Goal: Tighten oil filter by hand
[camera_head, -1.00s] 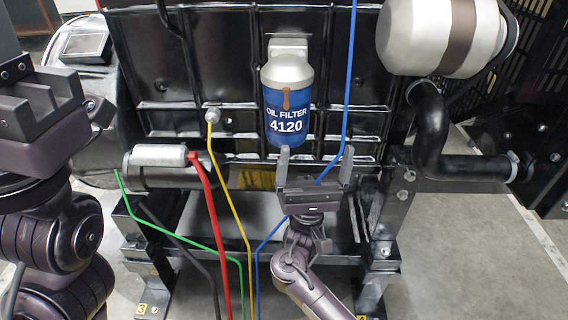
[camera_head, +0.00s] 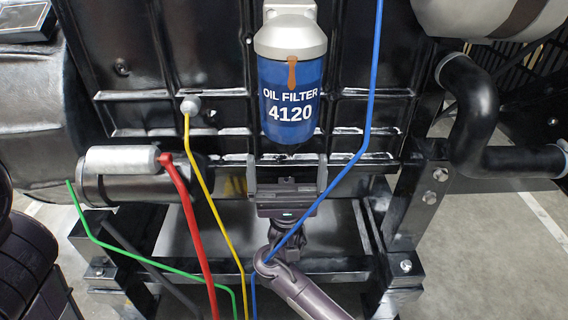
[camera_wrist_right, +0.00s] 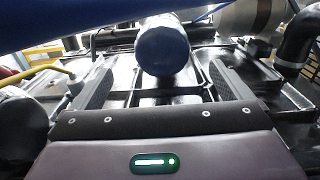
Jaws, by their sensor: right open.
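The blue oil filter (camera_head: 291,95), marked "OIL FILTER 4120", hangs upright from a grey housing (camera_head: 290,38) on the black engine block. A brown streak runs down its upper front. My right gripper (camera_head: 287,162) is open and empty just below the filter, its two fingers pointing up and spread apart. In the right wrist view the filter's blue end (camera_wrist_right: 163,50) lies ahead, beyond and between the fingers, and apart from them. At the left edge of the head view only dark links of my left arm show; its gripper is out of view.
A blue line (camera_head: 372,90) runs down right of the filter and passes in front of my right gripper. Yellow (camera_head: 205,170), red (camera_head: 186,205) and green lines hang at the left. A black pipe (camera_head: 475,110) and stand leg are at the right.

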